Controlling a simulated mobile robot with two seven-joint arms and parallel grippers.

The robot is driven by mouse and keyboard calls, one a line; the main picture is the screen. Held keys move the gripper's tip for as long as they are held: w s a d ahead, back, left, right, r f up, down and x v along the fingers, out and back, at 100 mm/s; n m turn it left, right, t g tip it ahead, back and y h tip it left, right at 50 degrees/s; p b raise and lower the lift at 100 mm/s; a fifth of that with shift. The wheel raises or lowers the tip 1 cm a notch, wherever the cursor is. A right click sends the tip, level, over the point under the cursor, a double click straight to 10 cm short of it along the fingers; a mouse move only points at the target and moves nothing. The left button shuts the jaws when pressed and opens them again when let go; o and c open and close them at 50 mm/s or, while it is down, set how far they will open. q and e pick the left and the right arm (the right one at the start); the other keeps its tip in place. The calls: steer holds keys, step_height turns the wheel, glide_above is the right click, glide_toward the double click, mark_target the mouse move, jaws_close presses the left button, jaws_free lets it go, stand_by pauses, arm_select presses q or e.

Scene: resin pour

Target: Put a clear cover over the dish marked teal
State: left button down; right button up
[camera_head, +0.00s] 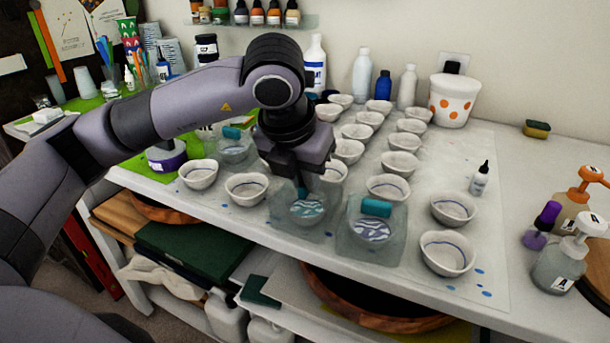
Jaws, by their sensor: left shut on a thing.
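My left gripper (302,187) points down at the front middle of the table, shut on the teal handle of a clear cover (281,221). This cover stands around a dish with teal and white swirls (308,209); I cannot tell whether its lower edge touches the table. Just to the right, another clear cover (350,246) with a teal handle (376,208) encloses a dish with bluish-purple swirls (372,231). A third teal-handled clear cover (232,133) is over a dish at the back left, partly behind my arm. My right gripper is out of view.
Several plain white bowls stand in rows, including a front bowl (447,253) close to the right cover and a bowl to the left (246,189). A small dropper bottle (480,180) and pump bottles (560,262) stand at the right.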

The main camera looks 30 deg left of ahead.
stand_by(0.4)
arm_select(q)
steer(key=c, duration=1.1)
jaws_free()
steer(key=shift+o, duration=0.2)
steer(key=v, duration=0.7)
